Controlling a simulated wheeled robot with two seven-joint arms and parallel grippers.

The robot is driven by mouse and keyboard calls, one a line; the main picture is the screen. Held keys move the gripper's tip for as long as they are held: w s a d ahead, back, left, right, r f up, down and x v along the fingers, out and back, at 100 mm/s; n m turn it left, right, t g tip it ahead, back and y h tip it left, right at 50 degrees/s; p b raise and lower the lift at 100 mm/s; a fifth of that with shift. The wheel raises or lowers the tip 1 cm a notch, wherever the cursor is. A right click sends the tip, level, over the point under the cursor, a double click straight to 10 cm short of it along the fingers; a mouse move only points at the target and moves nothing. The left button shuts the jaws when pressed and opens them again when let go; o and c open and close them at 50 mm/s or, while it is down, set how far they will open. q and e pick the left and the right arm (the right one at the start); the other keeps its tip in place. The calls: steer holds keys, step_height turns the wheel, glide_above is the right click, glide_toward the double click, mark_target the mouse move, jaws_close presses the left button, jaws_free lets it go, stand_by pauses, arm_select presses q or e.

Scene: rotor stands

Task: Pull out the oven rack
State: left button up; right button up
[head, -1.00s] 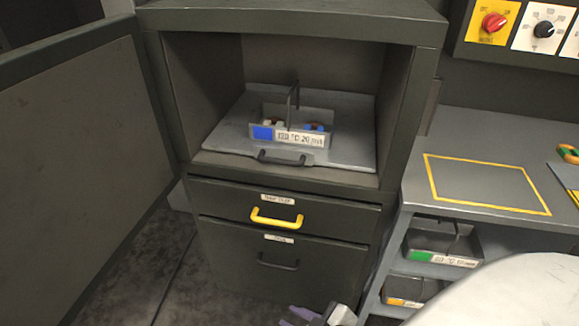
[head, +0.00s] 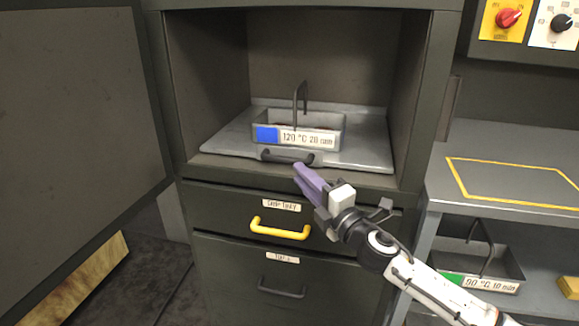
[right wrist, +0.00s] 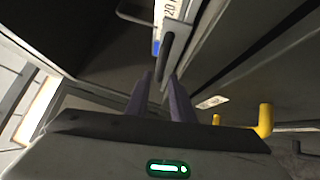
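The oven rack (head: 225,143) is a flat grey tray inside the open oven, with a dark handle (head: 287,156) at its front edge. A grey bin (head: 330,124) with a blue mark and a "120 °C 20 min" label stands on it. My right gripper (head: 303,176) has purple fingers and is just below and in front of the handle's right end. In the right wrist view the fingers (right wrist: 159,78) are apart and empty, and the handle (right wrist: 167,45) is just beyond their tips. My left gripper is not in view.
The oven door (head: 80,120) stands open at the left. Below the oven are a drawer with a yellow handle (head: 280,230) and another with a dark handle (head: 282,289). A bench (head: 510,145) with a yellow outline and a bin (head: 480,262) underneath are at the right.

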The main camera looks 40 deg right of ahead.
mark_target(288, 162)
steer(key=w, duration=0.6)
steer(key=shift+w+d+r, duration=0.25)
steer(key=shift+w+r, duration=0.05)
steer(key=shift+r, duration=0.05)
jaws_close()
